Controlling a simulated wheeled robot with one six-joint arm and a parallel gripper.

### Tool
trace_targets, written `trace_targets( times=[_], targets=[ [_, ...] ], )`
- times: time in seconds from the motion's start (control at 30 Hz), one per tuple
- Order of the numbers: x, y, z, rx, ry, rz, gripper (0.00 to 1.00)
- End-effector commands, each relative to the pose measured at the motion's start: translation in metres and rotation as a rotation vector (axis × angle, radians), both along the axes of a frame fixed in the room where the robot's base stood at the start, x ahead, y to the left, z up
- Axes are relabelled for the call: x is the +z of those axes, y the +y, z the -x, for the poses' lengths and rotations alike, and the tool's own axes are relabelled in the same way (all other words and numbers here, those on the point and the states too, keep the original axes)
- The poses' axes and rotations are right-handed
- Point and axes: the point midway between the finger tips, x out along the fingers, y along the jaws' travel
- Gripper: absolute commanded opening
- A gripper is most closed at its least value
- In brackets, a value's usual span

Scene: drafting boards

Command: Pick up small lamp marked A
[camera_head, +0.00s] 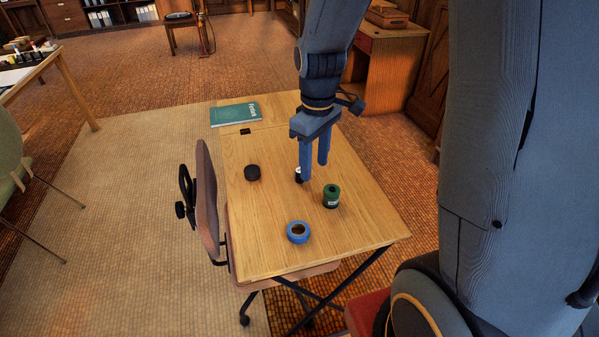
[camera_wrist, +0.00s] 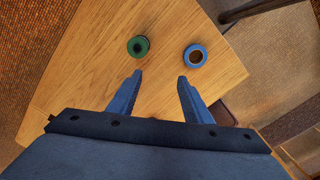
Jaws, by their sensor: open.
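My gripper (camera_head: 314,170) is open and empty above the wooden drafting table, fingers pointing down. In the wrist view its two fingers (camera_wrist: 160,77) are apart with bare tabletop between them. I cannot read a letter A on anything, so I cannot tell which thing is the lamp.
A blue tape ring (camera_head: 298,232) lies near the table's front, also in the wrist view (camera_wrist: 195,56). A black round object (camera_head: 252,173) lies left. A teal book (camera_head: 235,114) and small black item (camera_head: 245,131) are at the back. A chair (camera_head: 208,200) stands against the left edge.

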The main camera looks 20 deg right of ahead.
Motion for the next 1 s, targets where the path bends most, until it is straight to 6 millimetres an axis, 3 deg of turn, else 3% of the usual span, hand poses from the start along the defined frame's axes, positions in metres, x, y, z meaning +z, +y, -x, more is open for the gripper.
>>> trace_targets(
  times=[0.03, 0.2, 0.4, 0.57, 1.0],
  targets=[
    [-0.008, 0.000, -0.022, 0.104, 0.005, 0.001, 0.45],
    [-0.035, 0.000, -0.082, 0.454, 0.009, 0.003, 0.45],
    [-0.057, -0.002, -0.120, 0.698, 0.009, 0.005, 0.45],
    [-0.069, -0.002, -0.128, 0.762, 0.011, 0.005, 0.45],
    [-0.114, 0.000, -0.126, 0.763, 0.012, 0.005, 0.45]
  ],
)
